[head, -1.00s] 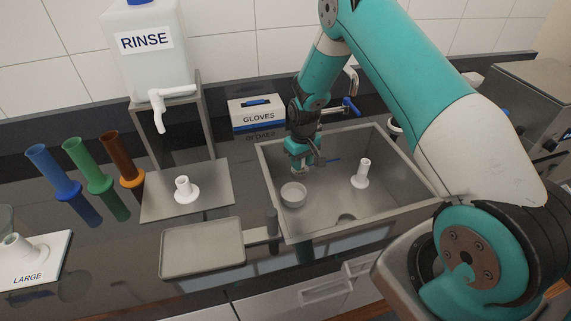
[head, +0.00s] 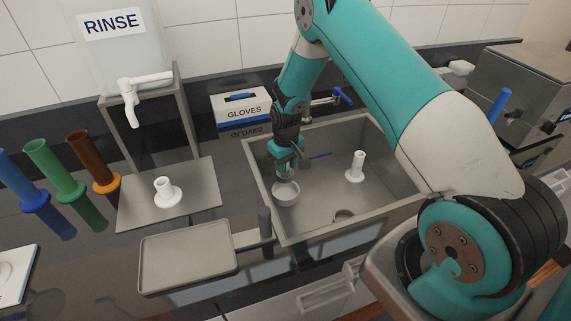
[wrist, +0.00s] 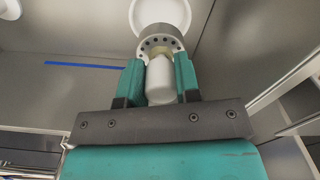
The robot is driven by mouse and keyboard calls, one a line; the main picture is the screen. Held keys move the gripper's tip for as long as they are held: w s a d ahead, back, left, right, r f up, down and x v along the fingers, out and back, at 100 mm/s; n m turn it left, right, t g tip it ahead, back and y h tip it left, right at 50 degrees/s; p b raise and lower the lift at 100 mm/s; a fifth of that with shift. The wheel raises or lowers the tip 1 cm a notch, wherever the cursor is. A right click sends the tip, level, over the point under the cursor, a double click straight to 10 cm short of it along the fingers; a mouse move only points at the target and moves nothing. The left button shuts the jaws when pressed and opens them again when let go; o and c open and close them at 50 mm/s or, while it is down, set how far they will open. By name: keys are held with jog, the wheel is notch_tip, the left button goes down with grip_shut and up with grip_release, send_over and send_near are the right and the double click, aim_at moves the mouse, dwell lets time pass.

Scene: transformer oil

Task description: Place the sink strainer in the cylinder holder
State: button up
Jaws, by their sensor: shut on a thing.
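The sink strainer (wrist: 161,44) shows in the wrist view as a pale round piece with a ring of small holes and a whitish, knob-like cylinder. My gripper (wrist: 158,80) is shut on that cylinder, one finger on each side. In the head view my gripper (head: 287,176) points down into the sink, just over a small white round dish (head: 286,195). I cannot tell whether they touch. A white upright tube on a round base (head: 356,167) stands in the sink, right of my gripper. A similar one (head: 167,191) stands on the metal plate to the left.
The grey sink (head: 320,213) has raised walls around my gripper. A glove box (head: 242,110) and tap stand behind it. The rinse container (head: 115,55) and its stand are at the back left, with coloured tubes (head: 95,163) further left. An empty tray (head: 188,258) lies in front.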

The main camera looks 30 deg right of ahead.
jog(key=shift+s, duration=0.1)
jog(key=shift+f+b, duration=3.1)
jog(key=shift+f, duration=0.9)
jog(key=shift+f, duration=0.3)
jog(key=o, duration=1.3)
jog(key=shift+r, duration=0.1)
notch_tip(320, 180, up, 17)
jog(key=b, duration=0.2)
jog(key=shift+b, duration=0.35)
jog(key=shift+r, duration=0.15)
